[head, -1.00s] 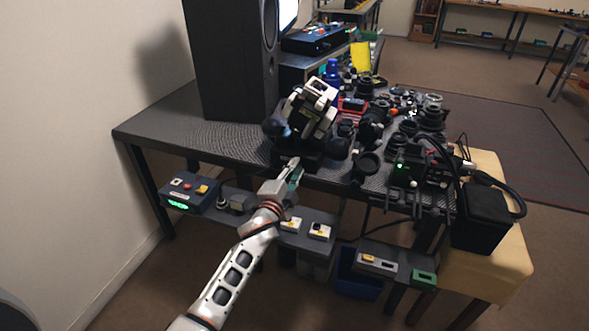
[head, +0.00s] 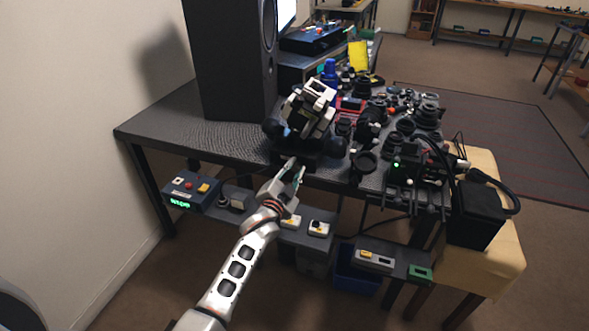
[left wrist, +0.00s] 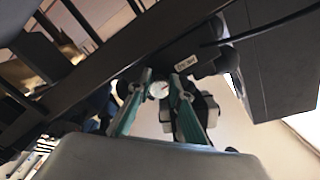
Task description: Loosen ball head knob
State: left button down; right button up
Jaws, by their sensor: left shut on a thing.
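A white-and-black device (head: 312,106) sits tilted on a dark mount (head: 292,153) near the front edge of the table. My left gripper (head: 294,168) reaches up from below to the front of this mount. In the left wrist view, its two teal fingers (left wrist: 160,78) are closed around a small, round, pale knob (left wrist: 158,90), which I take to be the ball head knob. The knob is hidden in the head view. A dark part with a white label (left wrist: 186,62) is just beyond the fingertips. My right gripper is not in view.
A black speaker (head: 232,60) stands behind the mount at left. Camera parts and lenses (head: 428,113) crowd the table at right. A low shelf carries a control box (head: 190,190) with a green display and several small boxes. A blue bin (head: 357,270) is below.

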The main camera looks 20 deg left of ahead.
pick_arm(q)
jog(key=c, duration=1.9)
grip_release()
jog(key=shift+o, duration=0.4)
jog(key=s, duration=1.2)
jog(key=shift+a, duration=0.2)
jog(key=s+d+f+n+g+p, duration=0.1)
jog(key=s+f, duration=0.4)
jog(key=s, duration=0.5)
jog(key=s+d+f+n+g+h+p, duration=0.1)
jog(key=s+f+g, duration=0.3)
jog(key=s, duration=0.7)
jog(key=s+d+f+n+g+h+p, duration=0.1)
jog(key=s+f+n+g+p, duration=0.1)
jog(key=s+f, duration=0.4)
jog(key=s+n+p, duration=0.1)
jog(key=s, duration=0.4)
jog(key=shift+f, duration=0.35)
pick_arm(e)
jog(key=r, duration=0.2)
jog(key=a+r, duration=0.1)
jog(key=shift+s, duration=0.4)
